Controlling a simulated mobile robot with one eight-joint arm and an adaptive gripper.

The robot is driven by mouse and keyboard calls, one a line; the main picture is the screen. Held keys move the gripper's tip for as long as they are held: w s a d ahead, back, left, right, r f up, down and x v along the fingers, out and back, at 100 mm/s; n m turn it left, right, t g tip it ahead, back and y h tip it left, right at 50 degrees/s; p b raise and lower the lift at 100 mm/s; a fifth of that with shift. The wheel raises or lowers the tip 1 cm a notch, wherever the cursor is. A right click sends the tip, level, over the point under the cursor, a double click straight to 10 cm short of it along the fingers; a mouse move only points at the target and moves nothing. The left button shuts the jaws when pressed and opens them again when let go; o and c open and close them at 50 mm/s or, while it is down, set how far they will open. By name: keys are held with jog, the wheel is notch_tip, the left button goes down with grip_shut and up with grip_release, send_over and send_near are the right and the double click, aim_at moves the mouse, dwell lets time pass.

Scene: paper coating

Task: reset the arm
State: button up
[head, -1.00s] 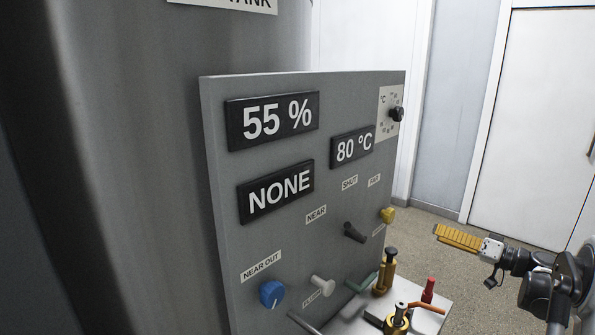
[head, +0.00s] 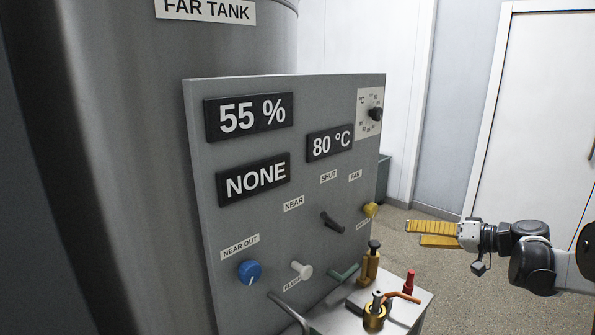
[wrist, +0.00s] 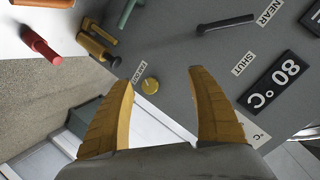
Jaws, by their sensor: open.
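My gripper (head: 408,234) is at the right in the head view, its two yellow fingers pointing left toward the control panel. It is open and empty. In the wrist view my gripper (wrist: 160,85) shows both fingers spread apart, with a yellow knob (wrist: 150,86) on the panel seen beyond the gap. The arm reaches in from the right edge of the head view. The gripper is to the right of the panel and appears apart from it.
The grey panel (head: 235,285) carries displays, a blue knob (head: 249,272), a white knob (head: 301,269) and a black lever (head: 331,222). Brass fittings (head: 374,318) and a red-topped part (head: 409,283) stand below. A large tank (head: 110,150) fills the left. Floor shows behind the gripper.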

jog(key=s+a+r+g+h, duration=0.1)
jog(key=s+a+g+h, duration=0.3)
jog(key=s+a, duration=1.05)
jog(key=s+f+h, duration=0.2)
jog(key=s+h, duration=0.1)
jog(key=s, duration=0.6)
jog(key=s+d+f+t+h, duration=0.1)
jog(key=s+f+h, duration=0.2)
jog(key=s, duration=0.7)
jog(key=shift+s+d+f, duration=0.15)
jog(key=shift+s, duration=0.05)
